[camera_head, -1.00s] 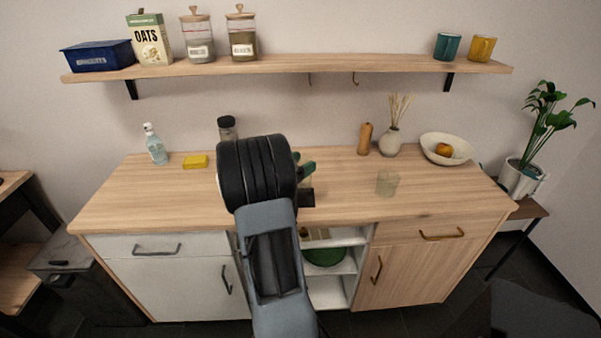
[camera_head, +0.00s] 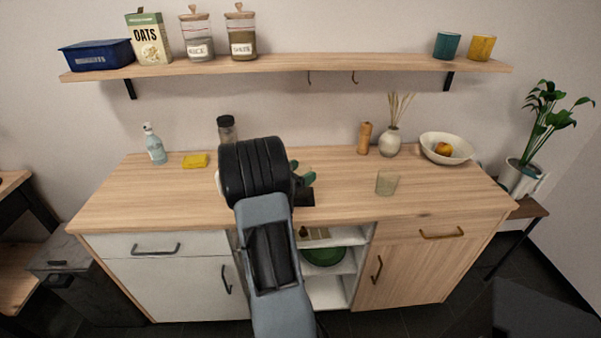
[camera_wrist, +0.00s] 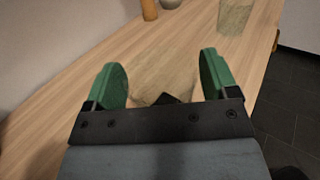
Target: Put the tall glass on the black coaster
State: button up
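My gripper (camera_wrist: 165,82) is open in the wrist view, with its two green fingers apart. A faint, see-through glass shape (camera_wrist: 163,78) shows between the fingers, without clear contact on either side. It looks like the tall glass. A corner of the black coaster (camera_wrist: 170,98) shows at its lower part; I cannot tell whether the glass stands on it. In the head view the coaster (camera_head: 305,198) lies at the counter's front edge, partly hidden by my arm. The green fingertips (camera_head: 303,172) show just above and behind it. The glass there is mostly hidden.
Another clear glass (camera_head: 387,183) stands to the right on the wooden counter (camera_head: 345,195). Behind are a wooden mill (camera_head: 364,138), a reed vase (camera_head: 389,142) and a bowl (camera_head: 436,153). A dark-lidded jar (camera_head: 227,130) stands behind my arm. The counter's left part is mostly clear.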

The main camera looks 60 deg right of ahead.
jog(key=shift+o, duration=0.9)
jog(key=shift+r, duration=0.25)
jog(key=a+m+t+y, duration=0.4)
jog(key=a+m+y, duration=0.3)
jog(key=a, duration=1.5)
jog(key=a+m+t+y, duration=0.4)
jog(key=a+m+y, duration=0.3)
jog(key=a, duration=1.5)
jog(key=y, duration=0.3)
jog(key=shift+s+r+m+t, duration=0.2)
jog(key=shift+s+m+t, duration=0.1)
jog(key=shift+t, duration=0.1)
